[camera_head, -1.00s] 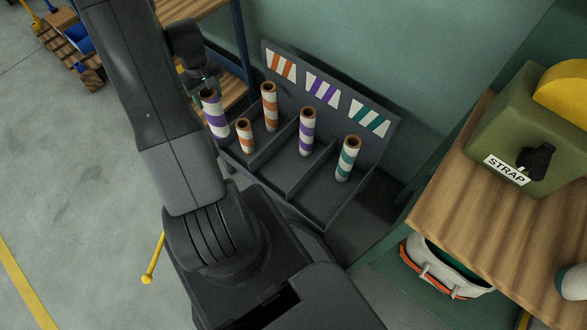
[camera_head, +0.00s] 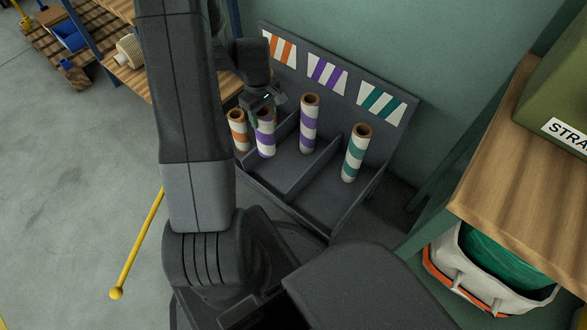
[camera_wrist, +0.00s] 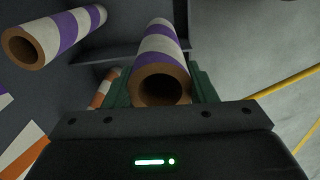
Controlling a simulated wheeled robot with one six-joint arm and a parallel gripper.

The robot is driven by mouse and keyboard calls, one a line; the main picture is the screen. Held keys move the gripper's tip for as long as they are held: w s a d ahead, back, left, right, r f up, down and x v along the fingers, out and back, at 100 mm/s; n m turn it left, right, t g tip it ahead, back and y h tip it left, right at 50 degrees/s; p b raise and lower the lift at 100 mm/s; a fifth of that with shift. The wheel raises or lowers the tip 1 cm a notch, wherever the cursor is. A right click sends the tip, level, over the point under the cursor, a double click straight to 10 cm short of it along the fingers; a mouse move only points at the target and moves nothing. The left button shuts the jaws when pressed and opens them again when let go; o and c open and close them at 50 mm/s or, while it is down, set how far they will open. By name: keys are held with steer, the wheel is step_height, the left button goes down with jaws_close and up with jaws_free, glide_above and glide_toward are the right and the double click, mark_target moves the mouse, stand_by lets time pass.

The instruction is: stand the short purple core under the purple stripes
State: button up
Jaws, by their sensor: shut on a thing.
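My gripper (camera_head: 262,106) is shut on the short purple core (camera_head: 265,138), a purple-and-white tube held upright by its top. In the wrist view the short purple core (camera_wrist: 162,50) sits between the green fingers (camera_wrist: 160,88). It is close to the divider between the orange and purple bays; I cannot tell whether its foot is clear of the rack. The purple stripes (camera_head: 327,74) are on the back panel's middle sign. A taller purple core (camera_head: 309,128) stands in the bay below them; it also shows in the wrist view (camera_wrist: 60,32).
The short orange core (camera_head: 238,135) is just left of the held core. A green core (camera_head: 354,155) stands in the right bay. Low dividers (camera_head: 313,170) separate the bays. Bare floor shows in front of the tall purple core. A wooden bench (camera_head: 500,170) is at right.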

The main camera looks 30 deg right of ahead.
steer(key=s+d+f+b, duration=0.1)
steer(key=f+b, duration=0.2)
steer(key=f, duration=0.4)
steer(key=s+d+f+b, duration=0.1)
steer(key=s+f+b, duration=0.1)
steer(key=f+b, duration=0.2)
step_height(320, 180, down, 3)
steer(key=shift+d+f, duration=0.2)
steer(key=shift+d, duration=0.15)
steer(key=shift+s, duration=0.1)
steer(key=shift+f+b, duration=0.1)
steer(key=shift+b, duration=0.25)
steer(key=o, duration=1.4)
step_height(320, 180, up, 12)
steer(key=p, duration=0.5)
